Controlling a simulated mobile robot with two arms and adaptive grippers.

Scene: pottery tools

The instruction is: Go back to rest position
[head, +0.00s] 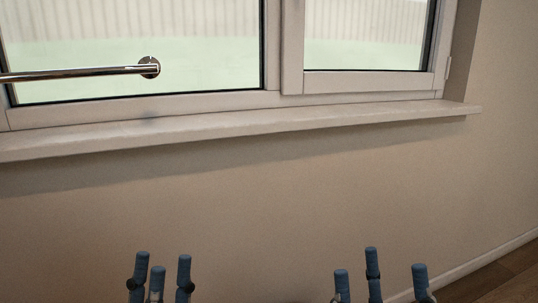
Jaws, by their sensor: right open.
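My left gripper (160,270) shows at the bottom edge, left of centre. Its blue fingers point up and stand close together, with nothing seen between them. The picture does not show clearly how far they are spread. My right gripper (380,275) shows at the bottom edge, right of centre. Its blue fingers point up, are spread apart, and hold nothing. The lower parts of both grippers and both arms are cut off by the frame.
A beige wall (250,200) fills the view behind the grippers. A white windowsill (250,123) runs across it, with a window above. A metal bar (80,73) shows at upper left. Wooden floor (505,285) shows at lower right. No objects show near the grippers.

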